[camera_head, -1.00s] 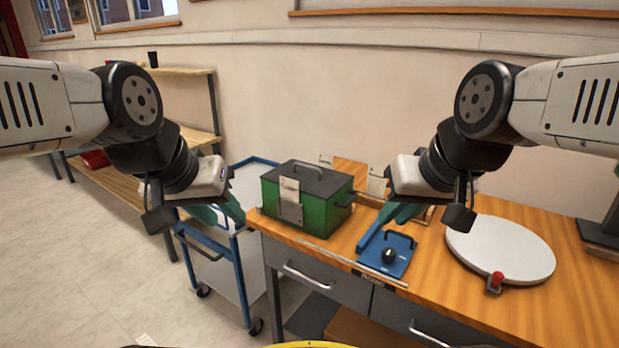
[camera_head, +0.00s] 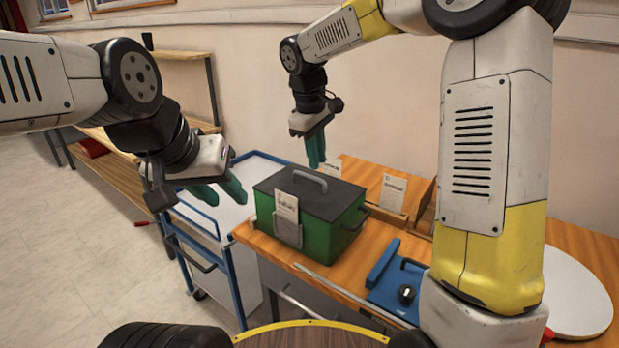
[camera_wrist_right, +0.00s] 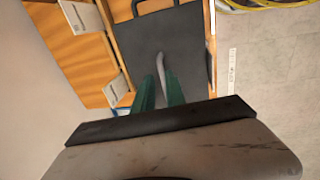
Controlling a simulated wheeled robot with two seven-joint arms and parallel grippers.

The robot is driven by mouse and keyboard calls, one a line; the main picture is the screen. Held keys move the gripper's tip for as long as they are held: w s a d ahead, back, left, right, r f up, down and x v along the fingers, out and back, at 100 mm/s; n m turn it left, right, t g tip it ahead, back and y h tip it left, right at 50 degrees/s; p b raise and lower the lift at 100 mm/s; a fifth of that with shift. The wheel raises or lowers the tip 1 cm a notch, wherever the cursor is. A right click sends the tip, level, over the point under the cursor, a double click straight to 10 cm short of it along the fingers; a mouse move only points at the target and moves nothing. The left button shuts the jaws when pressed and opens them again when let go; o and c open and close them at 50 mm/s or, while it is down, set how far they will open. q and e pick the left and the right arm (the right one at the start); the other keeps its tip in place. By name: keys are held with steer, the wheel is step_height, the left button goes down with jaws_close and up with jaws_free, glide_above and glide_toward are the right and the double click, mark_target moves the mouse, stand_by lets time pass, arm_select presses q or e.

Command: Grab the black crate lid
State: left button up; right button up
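The black crate lid (camera_head: 325,200) lies flat on the green crate (camera_head: 325,240) on the wooden workbench. A raised grey handle (camera_head: 308,178) crosses its middle. The right wrist view shows the lid (camera_wrist_right: 193,40) below, with the handle (camera_wrist_right: 161,70) in line with the gap between the green fingers (camera_wrist_right: 159,88). I see no contact with the handle. My left gripper (camera_head: 226,199) is open and empty, left of the crate above the cart.
A blue-framed cart (camera_head: 228,262) stands left of the bench. A blue plate with a black knob (camera_head: 406,293) lies right of the crate. Wooden bins with white labels (camera_head: 393,192) stand behind it. A white round disc (camera_head: 578,290) is partly hidden by my right arm.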

mark_target(317, 179)
steer(key=f, duration=0.2)
steer(key=w+f, duration=0.1)
steer(key=f, duration=0.4)
steer(key=shift+w+f, duration=0.4)
jaws_close()
stand_by(1.1)
